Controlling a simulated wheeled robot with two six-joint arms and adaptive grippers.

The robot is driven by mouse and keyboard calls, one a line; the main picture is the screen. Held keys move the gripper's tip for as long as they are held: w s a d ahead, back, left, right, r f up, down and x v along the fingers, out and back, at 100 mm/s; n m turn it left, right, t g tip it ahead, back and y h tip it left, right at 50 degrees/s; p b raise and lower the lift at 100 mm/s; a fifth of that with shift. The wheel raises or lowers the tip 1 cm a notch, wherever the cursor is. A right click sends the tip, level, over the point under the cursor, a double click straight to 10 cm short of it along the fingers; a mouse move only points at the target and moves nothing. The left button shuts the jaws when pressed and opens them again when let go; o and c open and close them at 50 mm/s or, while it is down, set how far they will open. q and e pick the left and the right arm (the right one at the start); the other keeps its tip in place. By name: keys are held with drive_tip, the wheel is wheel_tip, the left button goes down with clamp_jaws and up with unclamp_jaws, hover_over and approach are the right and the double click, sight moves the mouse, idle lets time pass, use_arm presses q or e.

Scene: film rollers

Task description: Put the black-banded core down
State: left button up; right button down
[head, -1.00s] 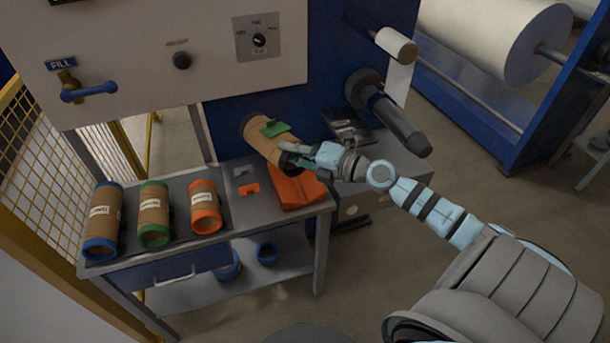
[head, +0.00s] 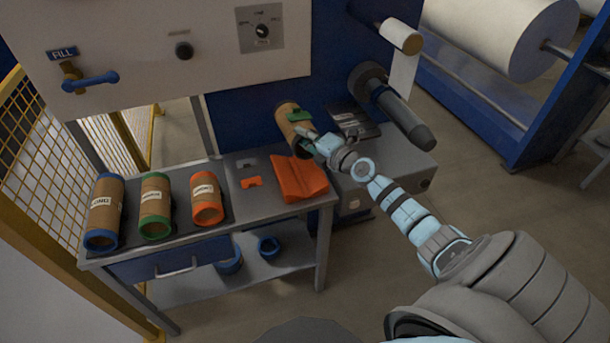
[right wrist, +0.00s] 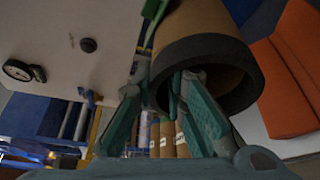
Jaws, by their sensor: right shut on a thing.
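The black-banded core (head: 288,116) is a brown cardboard tube with a black end band, held tilted in the air beyond the table's back right corner. My right gripper (head: 307,142) is shut on its near end. In the right wrist view the core (right wrist: 212,62) shows its open black-rimmed end. One finger of the gripper (right wrist: 180,108) reaches inside the tube and the other lies along its outside. A green piece shows on the core in the head view. My left gripper is not in view.
Blue-, green- and orange-banded cores (head: 154,207) lie on a dark mat on the table (head: 250,212). An orange cradle (head: 300,178) sits at the table's right end, below the held core. A dark spindle (head: 400,115) sticks out at right. Blue rings lie on the lower shelf.

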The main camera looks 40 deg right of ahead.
wheel_tip(320, 180, down, 16)
drive_tip(key=b, duration=1.1)
drive_tip(key=shift+b, duration=0.4)
drive_tip(key=shift+r, duration=0.15)
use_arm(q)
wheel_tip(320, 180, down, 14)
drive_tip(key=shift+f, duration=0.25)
use_arm(e)
drive_tip(key=c, duration=1.6)
unclamp_jaws()
drive_tip(key=shift+c, duration=0.2)
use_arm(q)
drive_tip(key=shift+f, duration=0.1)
